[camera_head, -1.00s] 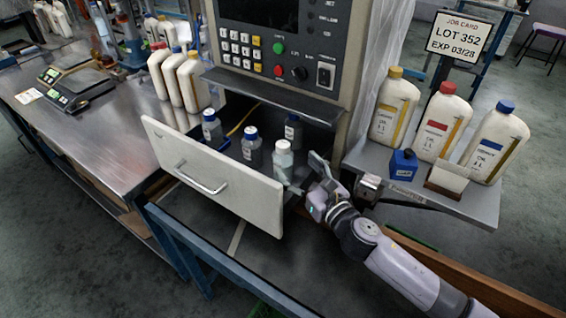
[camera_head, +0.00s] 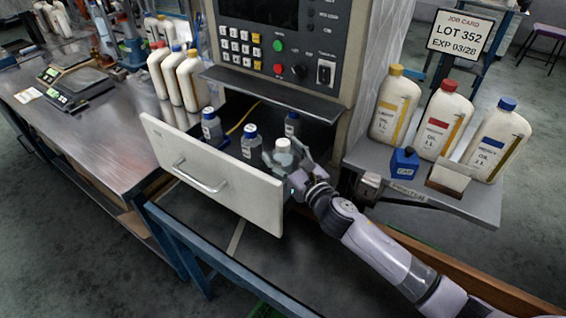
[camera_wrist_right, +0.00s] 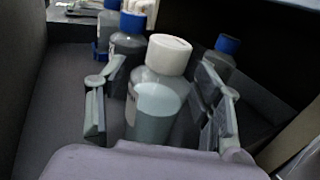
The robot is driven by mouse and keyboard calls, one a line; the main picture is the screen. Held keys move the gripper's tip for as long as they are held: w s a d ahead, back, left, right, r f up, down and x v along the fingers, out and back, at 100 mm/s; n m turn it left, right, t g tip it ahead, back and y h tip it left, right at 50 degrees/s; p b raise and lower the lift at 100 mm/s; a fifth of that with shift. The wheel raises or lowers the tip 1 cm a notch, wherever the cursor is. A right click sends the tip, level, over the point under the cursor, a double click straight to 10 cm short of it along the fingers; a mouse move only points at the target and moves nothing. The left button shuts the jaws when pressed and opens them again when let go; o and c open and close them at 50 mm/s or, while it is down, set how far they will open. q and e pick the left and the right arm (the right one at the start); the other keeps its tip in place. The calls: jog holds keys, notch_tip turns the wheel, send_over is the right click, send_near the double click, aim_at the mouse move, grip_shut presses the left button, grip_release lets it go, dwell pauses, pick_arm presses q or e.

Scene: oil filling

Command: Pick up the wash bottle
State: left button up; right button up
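A clear bottle with a white cap (camera_head: 283,150), partly filled with pale liquid, stands in the open drawer (camera_head: 215,185) at its right end. It is the likely wash bottle. My right gripper (camera_head: 283,160) is at this bottle. In the right wrist view the bottle (camera_wrist_right: 158,90) stands upright between the two spread fingers of the right gripper (camera_wrist_right: 160,110), with gaps on both sides. Several blue-capped bottles (camera_head: 251,143) stand in the same drawer; they also show behind the white-capped one in the wrist view (camera_wrist_right: 128,38). My left gripper is not in view.
A control panel (camera_head: 275,45) overhangs the drawer. A side shelf (camera_head: 420,190) at right holds oil bottles (camera_head: 440,120), a small blue can (camera_head: 403,162) and a card holder (camera_head: 449,178). A metal bench (camera_head: 95,145) lies at left.

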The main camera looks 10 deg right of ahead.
jog(key=c, duration=1.1)
